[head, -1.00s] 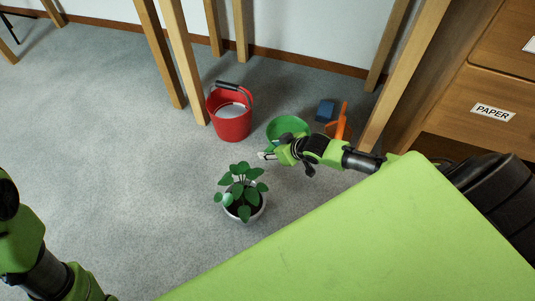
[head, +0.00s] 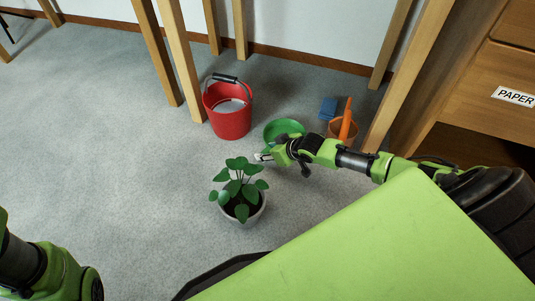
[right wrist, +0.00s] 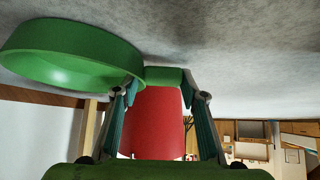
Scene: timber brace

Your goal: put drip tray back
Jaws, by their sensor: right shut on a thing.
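The round green drip tray (head: 289,128) is near the red bucket in the head view. It also shows large at the left of the right wrist view (right wrist: 65,50). My right gripper (head: 263,156) is shut on a green tab (right wrist: 165,76) that meets the tray's rim in the right wrist view. Its fingers (right wrist: 158,95) stand on both sides of that tab. I cannot tell whether the tray touches the floor. A potted plant (head: 240,187) in a pale pot stands upright just in front of the gripper. My left arm shows at the lower left, its gripper out of view.
A red bucket (head: 226,122) with a raised handle stands behind, left of the tray. A terracotta pot (head: 337,129) with an orange tool (head: 346,117) and a blue block (head: 327,108) are to the right. Wooden legs (head: 183,62) rise behind. Floor at left is clear.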

